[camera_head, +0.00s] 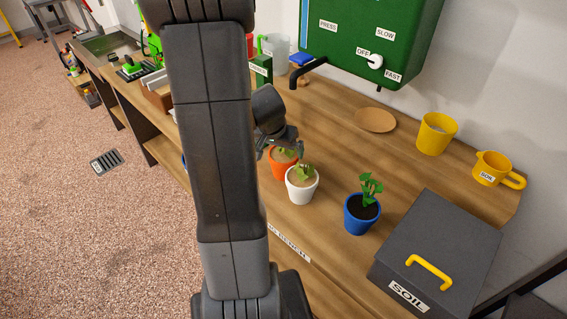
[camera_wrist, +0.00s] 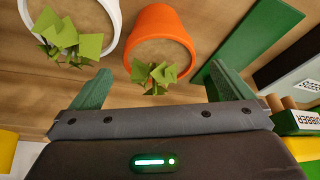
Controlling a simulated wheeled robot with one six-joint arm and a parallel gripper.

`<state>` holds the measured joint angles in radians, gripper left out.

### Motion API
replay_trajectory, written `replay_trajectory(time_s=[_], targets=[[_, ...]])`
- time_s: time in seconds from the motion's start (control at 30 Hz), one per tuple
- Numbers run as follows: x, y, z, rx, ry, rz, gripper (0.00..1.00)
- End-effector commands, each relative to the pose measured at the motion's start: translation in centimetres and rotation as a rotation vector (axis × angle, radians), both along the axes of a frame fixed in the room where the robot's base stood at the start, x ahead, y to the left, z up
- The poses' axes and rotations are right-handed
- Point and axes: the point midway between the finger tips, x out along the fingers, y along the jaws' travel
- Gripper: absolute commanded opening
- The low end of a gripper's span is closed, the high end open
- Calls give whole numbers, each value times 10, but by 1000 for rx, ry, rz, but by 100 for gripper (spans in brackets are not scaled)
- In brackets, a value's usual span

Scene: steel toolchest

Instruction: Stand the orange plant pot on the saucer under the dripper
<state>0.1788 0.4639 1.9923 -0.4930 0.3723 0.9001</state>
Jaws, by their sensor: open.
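The orange plant pot (camera_head: 279,168) stands on the wooden bench, partly hidden behind the white pot and my gripper. In the wrist view the orange pot (camera_wrist: 186,38) is upright, with pale soil and a small green plant. My gripper (camera_head: 283,147) is at the pot's far side; in the wrist view its green fingers (camera_wrist: 160,78) are apart, with the plant leaves between them and nothing held. The tan saucer (camera_head: 375,120) lies empty on the bench to the right. The green dripper (camera_head: 375,35) hangs on the wall; its black spout (camera_head: 308,72) points down left of the saucer.
A white pot (camera_head: 301,190) stands close beside the orange pot. A blue pot (camera_head: 361,214), a grey soil box (camera_head: 440,250), a yellow cup (camera_head: 436,133) and a yellow scoop (camera_head: 492,168) are to the right. The bench between pots and saucer is clear.

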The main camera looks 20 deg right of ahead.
Motion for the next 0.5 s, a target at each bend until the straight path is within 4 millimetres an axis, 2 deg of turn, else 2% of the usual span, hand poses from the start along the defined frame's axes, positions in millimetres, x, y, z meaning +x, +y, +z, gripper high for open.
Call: replay_trajectory(time_s=[0.1, 0.37, 0.5], targets=[[5, -5, -18, 0, 3, -1, 100], [10, -8, -31, 1, 1, 0, 100], [14, -12, -45, 1, 3, 0, 100]])
